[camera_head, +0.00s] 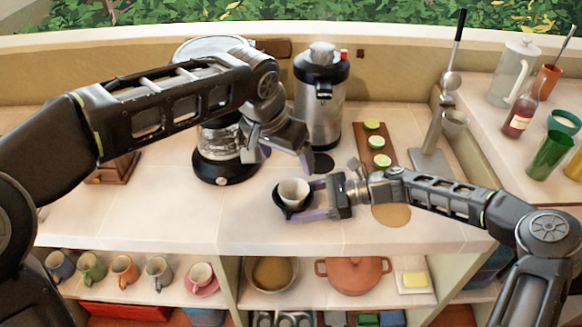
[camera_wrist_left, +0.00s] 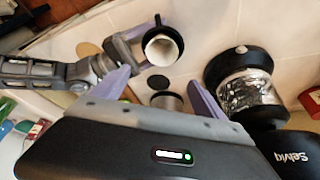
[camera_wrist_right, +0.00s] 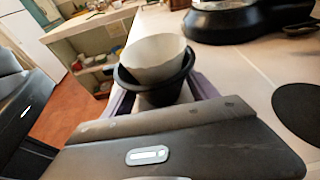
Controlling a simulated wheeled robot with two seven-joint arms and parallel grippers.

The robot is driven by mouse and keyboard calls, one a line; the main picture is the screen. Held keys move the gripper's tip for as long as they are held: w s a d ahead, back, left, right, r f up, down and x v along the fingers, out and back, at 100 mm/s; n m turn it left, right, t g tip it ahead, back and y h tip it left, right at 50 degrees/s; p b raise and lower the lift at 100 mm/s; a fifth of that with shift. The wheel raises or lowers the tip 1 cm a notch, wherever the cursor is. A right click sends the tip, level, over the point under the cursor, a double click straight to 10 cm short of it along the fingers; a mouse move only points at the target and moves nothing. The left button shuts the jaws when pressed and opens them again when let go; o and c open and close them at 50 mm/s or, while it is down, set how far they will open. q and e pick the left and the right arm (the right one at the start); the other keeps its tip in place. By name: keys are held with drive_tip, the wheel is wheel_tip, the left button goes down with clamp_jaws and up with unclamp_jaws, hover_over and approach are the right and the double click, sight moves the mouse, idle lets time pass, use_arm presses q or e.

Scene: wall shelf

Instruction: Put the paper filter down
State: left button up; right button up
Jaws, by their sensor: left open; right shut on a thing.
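The white paper filter (camera_head: 293,191) sits inside a black filter holder (camera_head: 281,202). The paper filter also shows in the left wrist view (camera_wrist_left: 160,50) and the right wrist view (camera_wrist_right: 153,56). My right gripper (camera_head: 306,200) is shut on the black holder (camera_wrist_right: 155,90), with its fingers on both sides, at the front of the counter. My left gripper (camera_head: 283,150) is open and empty, higher up and behind the holder, near the coffee maker (camera_head: 217,150). In the left wrist view the holder and filter lie beyond its two spread fingers (camera_wrist_left: 160,90).
A steel dispenser (camera_head: 320,95) stands behind. A wooden board (camera_head: 372,145) with lime halves is at the right. The counter (camera_head: 190,215) left of the holder is clear. Mugs and a lidded orange pot (camera_head: 352,273) are on the shelf below.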

idle(0.3)
idle(0.5)
drive_tip(key=o, duration=1)
drive_tip(key=shift+o, duration=0.2)
drive_tip(key=shift+d, duration=0.1)
drive_tip(key=v, duration=1.1)
drive_tip(key=shift+d+r, duration=0.2)
drive_tip(key=shift+d, duration=0.15)
drive_tip(key=shift+f, duration=0.1)
